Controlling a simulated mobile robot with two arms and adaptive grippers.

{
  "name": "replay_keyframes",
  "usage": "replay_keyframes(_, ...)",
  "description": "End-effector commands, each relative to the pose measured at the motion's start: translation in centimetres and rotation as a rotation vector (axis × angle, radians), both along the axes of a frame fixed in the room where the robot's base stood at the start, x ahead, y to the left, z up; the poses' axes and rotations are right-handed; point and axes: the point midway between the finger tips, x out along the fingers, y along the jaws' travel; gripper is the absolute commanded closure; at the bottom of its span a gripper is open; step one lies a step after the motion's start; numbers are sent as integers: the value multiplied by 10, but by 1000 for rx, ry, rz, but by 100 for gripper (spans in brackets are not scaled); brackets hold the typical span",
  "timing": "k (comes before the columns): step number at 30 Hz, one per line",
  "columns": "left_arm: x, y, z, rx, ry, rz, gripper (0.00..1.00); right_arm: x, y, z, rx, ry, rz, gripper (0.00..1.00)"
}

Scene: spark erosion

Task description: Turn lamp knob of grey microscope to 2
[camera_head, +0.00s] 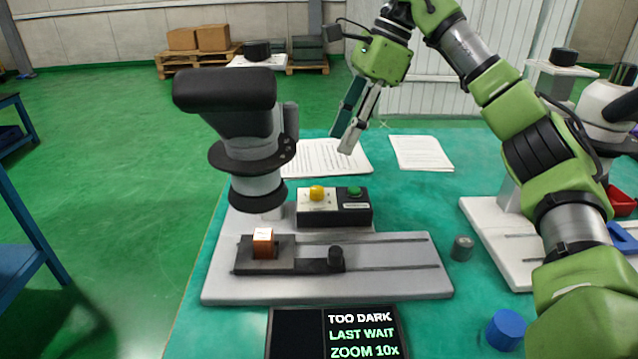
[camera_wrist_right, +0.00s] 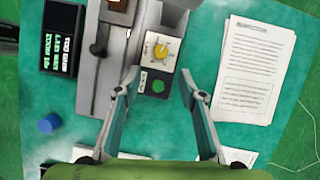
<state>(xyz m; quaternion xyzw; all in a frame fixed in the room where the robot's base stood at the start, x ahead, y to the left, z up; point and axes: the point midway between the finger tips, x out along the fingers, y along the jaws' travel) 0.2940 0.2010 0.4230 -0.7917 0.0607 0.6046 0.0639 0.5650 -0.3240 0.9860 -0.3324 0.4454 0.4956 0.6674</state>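The microscope (camera_head: 249,130) at the left has a dark head and a pale grey base (camera_head: 330,290). A control box on its base carries a yellow knob (camera_head: 317,192) on a white plate and a green button (camera_head: 354,191). The right wrist view shows the yellow knob (camera_wrist_right: 160,50) and the green button (camera_wrist_right: 158,87) between and beyond my fingers. Dial marks are too small to read. My right gripper (camera_head: 349,143) is open and empty, above and behind the box, touching nothing. My left gripper is out of view.
A display (camera_head: 290,335) in front reads TOO DARK, LAST WAIT, ZOOM 10x. A copper-coloured block (camera_head: 263,243) sits on the stage. Printed sheets (camera_head: 325,158) lie behind the box. A second, white microscope (camera_head: 600,105), a grey cylinder (camera_head: 462,247) and a blue cylinder (camera_head: 506,330) are at the right.

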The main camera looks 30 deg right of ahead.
Motion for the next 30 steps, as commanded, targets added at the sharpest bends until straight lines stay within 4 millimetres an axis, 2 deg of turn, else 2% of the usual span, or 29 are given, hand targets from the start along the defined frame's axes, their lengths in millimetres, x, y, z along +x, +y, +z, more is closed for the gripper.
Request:
replay_keyframes(3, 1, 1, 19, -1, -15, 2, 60, 2, 7, -22, -1, 3, 0, 63)
replay_keyframes(16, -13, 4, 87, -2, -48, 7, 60, 9, 33, -85, 1, 2, 1, 63)
replay_keyframes(21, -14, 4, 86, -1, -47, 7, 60, 12, 40, -101, 0, 1, -1, 63)
replay_keyframes(30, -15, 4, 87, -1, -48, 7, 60, 12, 42, -106, 1, 0, -1, 63)
